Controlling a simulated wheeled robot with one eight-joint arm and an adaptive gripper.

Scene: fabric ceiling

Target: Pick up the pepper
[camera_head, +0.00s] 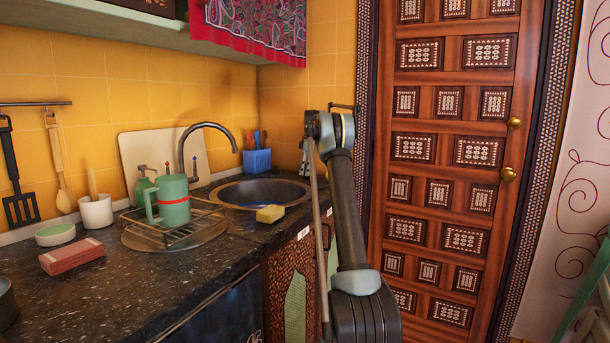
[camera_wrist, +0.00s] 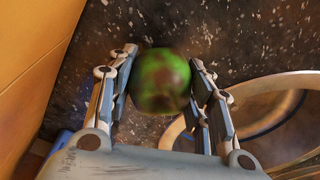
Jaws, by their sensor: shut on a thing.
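The pepper (camera_wrist: 163,88), round and mottled green and brown, sits between the two fingers of my gripper (camera_wrist: 162,66) in the wrist view. The fingers press on it from both sides, shut on it. The dark speckled counter shows behind it; I cannot tell whether the pepper touches the counter. In the head view my arm reaches to the counter's far right corner, beside the sink.
The sink (camera_head: 230,195) lies left of my arm, with a yellow sponge (camera_head: 270,214) by its front rim. A blue utensil holder (camera_head: 257,161) stands behind it. A green pitcher (camera_head: 173,205) stands on a rack. A yellow tiled wall (camera_wrist: 40,50) is close on the left in the wrist view.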

